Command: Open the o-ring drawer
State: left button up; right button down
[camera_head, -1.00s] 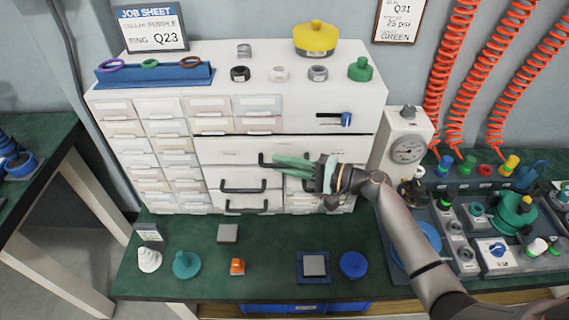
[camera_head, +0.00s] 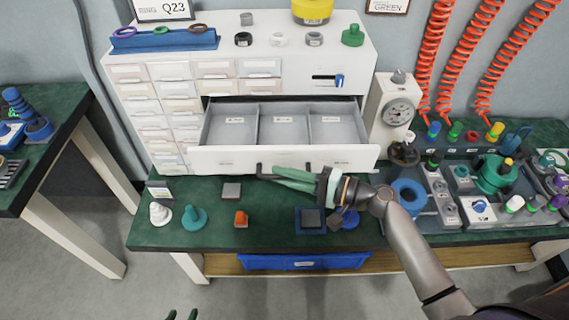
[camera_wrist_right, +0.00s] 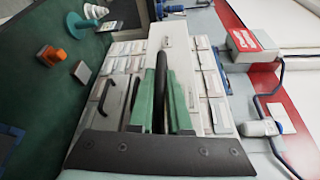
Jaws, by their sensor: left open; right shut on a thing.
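The wide drawer (camera_head: 215,157) of the white cabinet is pulled out. It shows three grey compartments, each with a small label and no rings visible inside. My right gripper (camera_head: 284,176) is shut on the drawer's dark handle (camera_head: 262,170), at the middle of the drawer front. In the right wrist view the handle (camera_wrist_right: 161,75) runs between the green fingers. My left gripper (camera_head: 181,315) shows only its green fingertips at the bottom edge, apart and empty, away from the bench.
Small closed drawers (camera_head: 150,120) fill the cabinet's left side. A gauge (camera_head: 398,113) stands right of the cabinet.

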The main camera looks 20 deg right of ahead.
jog(key=shift+s+a, duration=0.15)
jog(key=shift+s, duration=0.35)
jog(key=c, duration=0.9)
grip_release()
jog(key=shift+o, duration=0.2)
jog(key=b+v, duration=0.2)
jog(key=v, duration=1)
jog(key=shift+d, duration=0.25)
jog(key=shift+s+f, duration=0.1)
jog(key=shift+s, duration=0.05)
